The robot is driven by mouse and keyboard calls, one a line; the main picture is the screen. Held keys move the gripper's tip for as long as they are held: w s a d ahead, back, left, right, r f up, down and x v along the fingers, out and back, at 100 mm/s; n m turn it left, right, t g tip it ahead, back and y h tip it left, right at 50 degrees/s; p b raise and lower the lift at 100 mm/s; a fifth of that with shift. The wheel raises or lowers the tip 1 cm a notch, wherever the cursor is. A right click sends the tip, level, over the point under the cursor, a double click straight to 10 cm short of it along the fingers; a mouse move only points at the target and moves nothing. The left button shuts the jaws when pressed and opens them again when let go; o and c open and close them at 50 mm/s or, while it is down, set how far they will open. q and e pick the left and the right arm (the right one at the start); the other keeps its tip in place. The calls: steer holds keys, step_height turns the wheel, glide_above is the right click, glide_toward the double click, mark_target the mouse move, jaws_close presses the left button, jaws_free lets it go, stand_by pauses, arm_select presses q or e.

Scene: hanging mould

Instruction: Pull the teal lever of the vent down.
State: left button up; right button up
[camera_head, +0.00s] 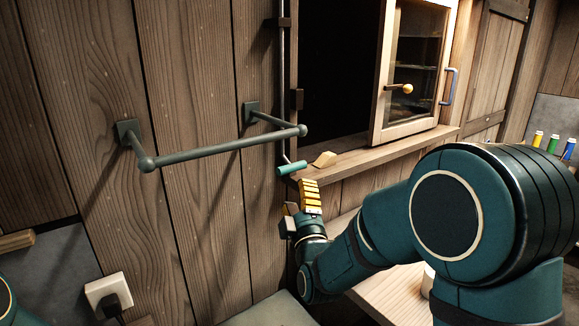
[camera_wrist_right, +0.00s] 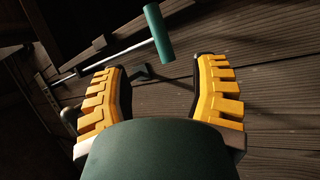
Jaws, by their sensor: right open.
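The teal lever (camera_head: 291,168) is a short teal cylinder at the lower end of a thin metal rod (camera_head: 282,90) that runs down the wooden wall beside the dark opening. In the wrist view the teal lever (camera_wrist_right: 159,33) shows beyond the fingertips, roughly between them and apart from both. My right gripper (camera_head: 308,192) is just below the lever, its yellow-padded fingers pointing up. In the wrist view the right gripper (camera_wrist_right: 165,75) is open with nothing between its fingers. My left gripper is not in view.
A dark green wall rail (camera_head: 225,145) juts out left of the lever. A wooden wedge (camera_head: 323,159) lies on the ledge close to it. A glazed door (camera_head: 413,65) stands at the opening's right. A power socket (camera_head: 107,293) is low on the left.

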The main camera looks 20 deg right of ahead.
mark_target(289, 162)
steer(key=x, duration=1)
steer(key=shift+w+d, duration=0.1)
steer(key=shift+w, duration=0.35)
jaws_close()
steer(key=shift+f, duration=0.1)
